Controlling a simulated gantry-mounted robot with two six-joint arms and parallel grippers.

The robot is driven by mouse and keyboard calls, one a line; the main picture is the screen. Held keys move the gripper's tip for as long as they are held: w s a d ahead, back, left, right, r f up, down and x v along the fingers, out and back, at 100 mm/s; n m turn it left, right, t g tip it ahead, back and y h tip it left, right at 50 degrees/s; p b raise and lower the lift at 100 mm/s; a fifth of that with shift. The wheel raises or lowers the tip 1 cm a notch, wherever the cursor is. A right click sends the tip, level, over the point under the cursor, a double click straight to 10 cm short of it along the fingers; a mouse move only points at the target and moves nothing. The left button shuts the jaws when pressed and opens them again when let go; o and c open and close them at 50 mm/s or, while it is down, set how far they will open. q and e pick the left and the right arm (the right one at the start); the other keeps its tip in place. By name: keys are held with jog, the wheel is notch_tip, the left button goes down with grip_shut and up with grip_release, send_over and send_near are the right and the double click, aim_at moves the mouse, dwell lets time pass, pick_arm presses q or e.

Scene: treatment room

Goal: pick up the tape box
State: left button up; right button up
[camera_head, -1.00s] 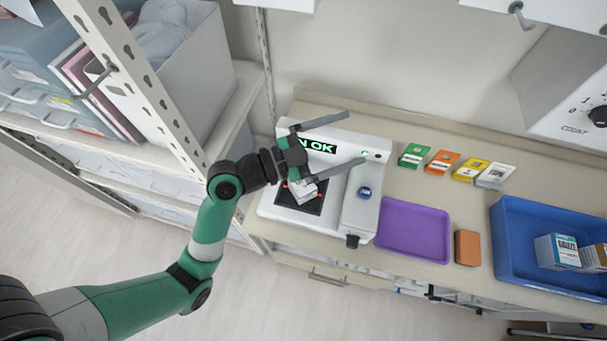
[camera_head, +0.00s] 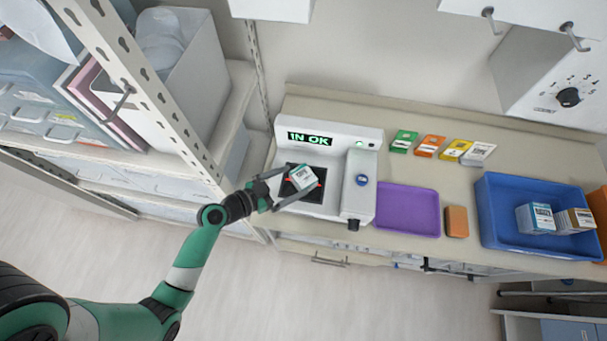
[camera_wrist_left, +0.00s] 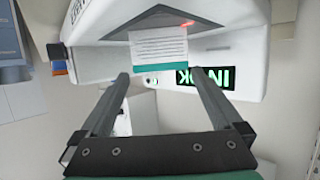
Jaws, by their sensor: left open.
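The tape box, a small white box with a green edge (camera_head: 304,177), lies on the black pad of a white device (camera_head: 330,208). It also shows in the left wrist view (camera_wrist_left: 158,50), just beyond the fingertips and lined up with the gap between them. My left gripper (camera_head: 296,181) is open and comes in from the left, its fingers reaching towards the box on either side. Whether a finger touches the box I cannot tell. The fingers show empty in the left wrist view (camera_wrist_left: 160,76). My right gripper is not in view.
The device's display (camera_head: 310,139) reads "IN OK". A purple tray (camera_head: 408,212) and an orange-brown block (camera_head: 457,222) lie to its right. Several small coloured boxes stand behind the tray. A blue bin (camera_head: 500,240) holds boxes. A shelf post (camera_head: 140,85) rises at the left.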

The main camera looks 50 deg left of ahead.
aim_at(303, 176)
pick_arm(q)
jog(key=x, duration=0.5)
jog(key=shift+w+f, duration=0.1)
jog(key=c, duration=1.3)
jog(key=shift+r+p, duration=0.65)
jog(key=shift+r, duration=1)
jog(key=s+d+r+p, duration=0.2)
jog(key=s+d+r, duration=0.1)
jog(key=s+d+r+p, duration=0.2)
jog(key=s+d+r, duration=0.1)
jog(key=d, duration=0.1)
jog(key=s+d+r+p, duration=0.2)
jog(key=s+d+r, duration=0.1)
jog(key=shift+d+r, duration=0.4)
